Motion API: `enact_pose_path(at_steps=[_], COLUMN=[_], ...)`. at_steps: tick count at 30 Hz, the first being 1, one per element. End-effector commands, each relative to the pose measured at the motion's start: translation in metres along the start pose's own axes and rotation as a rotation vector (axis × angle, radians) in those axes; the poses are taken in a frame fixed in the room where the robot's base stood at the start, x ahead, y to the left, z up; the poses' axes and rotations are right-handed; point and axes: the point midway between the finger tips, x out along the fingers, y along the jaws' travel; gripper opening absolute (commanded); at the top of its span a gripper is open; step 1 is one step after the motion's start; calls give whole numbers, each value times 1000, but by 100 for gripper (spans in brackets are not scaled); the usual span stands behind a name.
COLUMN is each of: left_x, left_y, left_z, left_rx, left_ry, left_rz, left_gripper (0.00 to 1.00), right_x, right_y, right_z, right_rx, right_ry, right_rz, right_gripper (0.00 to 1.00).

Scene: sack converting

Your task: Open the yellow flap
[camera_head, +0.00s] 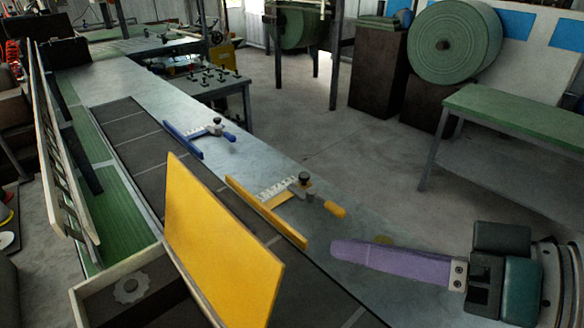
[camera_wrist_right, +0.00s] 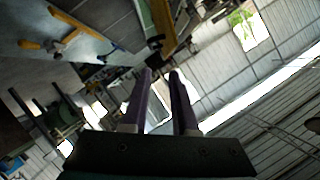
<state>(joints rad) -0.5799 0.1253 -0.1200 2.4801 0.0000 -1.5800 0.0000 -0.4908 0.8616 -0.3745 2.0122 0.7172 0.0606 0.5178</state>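The yellow flap (camera_head: 222,245) is a flat yellow panel in the lower middle of the head view. It stands raised and tilted at the right side of a dark, wood-rimmed box (camera_head: 80,293), whose inside shows partly. My right gripper (camera_head: 338,250) comes in from the right, with purple fingers over the metal bench, to the right of the flap and apart from it. In the right wrist view its two fingers (camera_wrist_right: 160,72) are spread with nothing between them. My left gripper is not in view.
A yellow-handled fence (camera_head: 265,208) lies on the metal bench (camera_head: 255,165) between flap and gripper. A blue-handled fence (camera_head: 183,138) is farther back. A slatted wooden frame (camera_head: 62,150) stands at left. A green-topped table (camera_head: 520,115) is at right, with open floor between.

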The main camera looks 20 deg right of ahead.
Motion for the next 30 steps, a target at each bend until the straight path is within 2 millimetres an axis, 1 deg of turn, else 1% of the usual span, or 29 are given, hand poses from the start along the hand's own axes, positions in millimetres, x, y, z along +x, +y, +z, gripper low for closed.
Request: enact_pose_path(at_steps=[1, 4, 7, 8, 12, 15, 18, 21, 24, 30], left_x=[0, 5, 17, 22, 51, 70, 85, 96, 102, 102], left_y=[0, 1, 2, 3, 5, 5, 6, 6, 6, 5], left_z=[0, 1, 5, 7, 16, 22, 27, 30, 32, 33], left_rx=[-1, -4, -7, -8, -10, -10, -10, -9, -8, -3], left_ry=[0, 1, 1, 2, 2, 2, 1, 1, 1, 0], left_rz=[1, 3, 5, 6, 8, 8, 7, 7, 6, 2], left_gripper=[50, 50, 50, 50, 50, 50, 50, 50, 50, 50], right_x=[0, 3, 13, 17, 38, 52, 65, 76, 83, 92], right_y=[0, 5, 22, 29, 62, 79, 91, 97, 101, 100], right_z=[0, 0, -5, -7, -18, -21, -18, -13, -8, -8], right_rx=[1, 20, 91, 125, 334, 504, 665, 797, 890, 957], right_ry=[0, 16, 72, 96, 214, 255, 251, 220, 186, 157], right_rz=[0, 1, -1, -4, -67, -145, -223, -281, -312, -332], right_gripper=[24, 12, 1, 0, 0, 0, 0, 0, 0, 0])
